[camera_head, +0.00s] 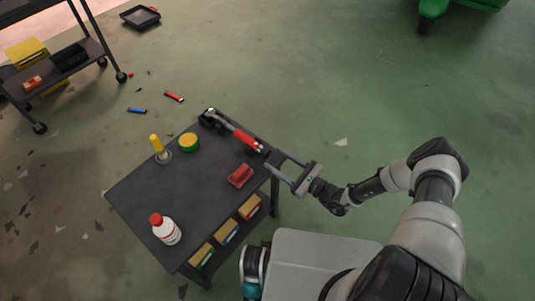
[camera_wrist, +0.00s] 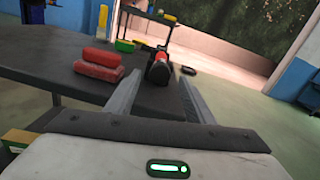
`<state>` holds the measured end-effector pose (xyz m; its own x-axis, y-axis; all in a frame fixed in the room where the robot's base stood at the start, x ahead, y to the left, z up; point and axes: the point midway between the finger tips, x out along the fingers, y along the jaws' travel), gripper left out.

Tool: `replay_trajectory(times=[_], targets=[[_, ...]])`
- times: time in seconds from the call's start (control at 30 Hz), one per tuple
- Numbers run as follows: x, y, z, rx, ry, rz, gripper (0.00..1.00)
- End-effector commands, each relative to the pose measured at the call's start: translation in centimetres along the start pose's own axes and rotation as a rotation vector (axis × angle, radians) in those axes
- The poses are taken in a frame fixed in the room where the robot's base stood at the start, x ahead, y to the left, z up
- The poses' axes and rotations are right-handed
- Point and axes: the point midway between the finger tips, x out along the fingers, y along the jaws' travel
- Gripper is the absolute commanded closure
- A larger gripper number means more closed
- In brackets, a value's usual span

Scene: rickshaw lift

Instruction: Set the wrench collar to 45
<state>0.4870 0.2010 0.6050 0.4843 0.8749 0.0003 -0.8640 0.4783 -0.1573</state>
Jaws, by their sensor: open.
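The collar and any scale marks are too small to read. My gripper (camera_head: 277,163) is open and empty at the table's right edge, just right of the wrench's near end and apart from it. In the wrist view my gripper's two fingers (camera_wrist: 158,84) point towards the wrench.
A shelf cart (camera_head: 88,45) stands far left.

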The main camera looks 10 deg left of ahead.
Motion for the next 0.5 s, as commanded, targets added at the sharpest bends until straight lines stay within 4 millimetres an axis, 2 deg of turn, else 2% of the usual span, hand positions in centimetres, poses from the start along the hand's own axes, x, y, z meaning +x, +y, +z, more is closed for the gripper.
replay_trajectory(times=[0.1,0.2,0.33,0.5], targets=[[2.3,0.1,0.0,-0.001,-0.002,0.002,0.51],[3.6,0.0,-0.1,-0.001,0.000,0.002,0.51],[4.7,0.0,0.0,-0.001,-0.001,0.001,0.51],[5.1,0.0,0.0,0.000,0.000,0.000,0.51]])
